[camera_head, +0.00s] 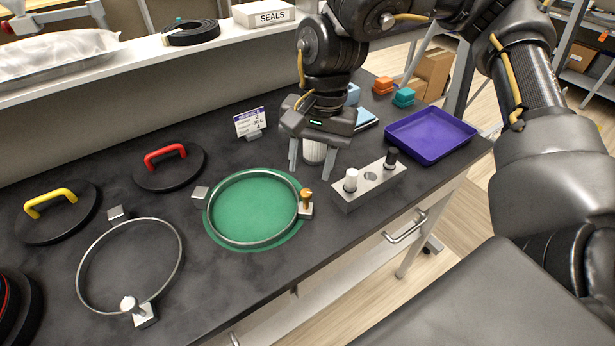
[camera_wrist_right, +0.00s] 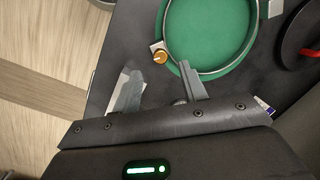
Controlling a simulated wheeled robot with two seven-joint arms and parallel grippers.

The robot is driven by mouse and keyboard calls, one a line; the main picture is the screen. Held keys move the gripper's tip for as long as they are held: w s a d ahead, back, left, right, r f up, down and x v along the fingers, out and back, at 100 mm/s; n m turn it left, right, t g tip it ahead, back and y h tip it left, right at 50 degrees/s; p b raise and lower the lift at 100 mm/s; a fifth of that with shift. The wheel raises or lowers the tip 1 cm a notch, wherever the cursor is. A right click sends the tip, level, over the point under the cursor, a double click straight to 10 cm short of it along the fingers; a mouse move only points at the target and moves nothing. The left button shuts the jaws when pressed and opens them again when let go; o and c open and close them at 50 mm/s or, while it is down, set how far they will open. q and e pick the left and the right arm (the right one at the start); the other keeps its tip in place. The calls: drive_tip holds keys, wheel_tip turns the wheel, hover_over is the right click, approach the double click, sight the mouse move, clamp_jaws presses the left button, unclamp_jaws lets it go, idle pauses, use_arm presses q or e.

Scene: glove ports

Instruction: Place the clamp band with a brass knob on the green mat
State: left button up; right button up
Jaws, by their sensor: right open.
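The clamp band with a brass knob (camera_head: 217,239) is a steel ring lying on the round green mat (camera_head: 253,210), with green showing inside it and past its edge. Its brass knob (camera_head: 306,196) stands on a small block at the right side; the knob also shows in the right wrist view (camera_wrist_right: 160,56). My right gripper (camera_head: 310,172) is open and empty, above the table behind and to the right of the knob, apart from the band. In the right wrist view its fingers (camera_wrist_right: 158,92) point toward the mat. My left gripper is not in view.
A second band with a white knob (camera_head: 181,251) lies to the left. Lids with a red handle (camera_head: 165,154) and a yellow handle (camera_head: 50,202) lie further back. A metal block with pegs (camera_head: 370,187) and a purple tray (camera_head: 432,134) are on the right. The SEALS box (camera_head: 264,14) is on the shelf.

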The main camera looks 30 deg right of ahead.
wheel_tip(320, 180, up, 7)
drive_tip(key=d, duration=0.1)
drive_tip(key=shift+f+p, duration=0.2)
drive_tip(key=shift+p, duration=0.15)
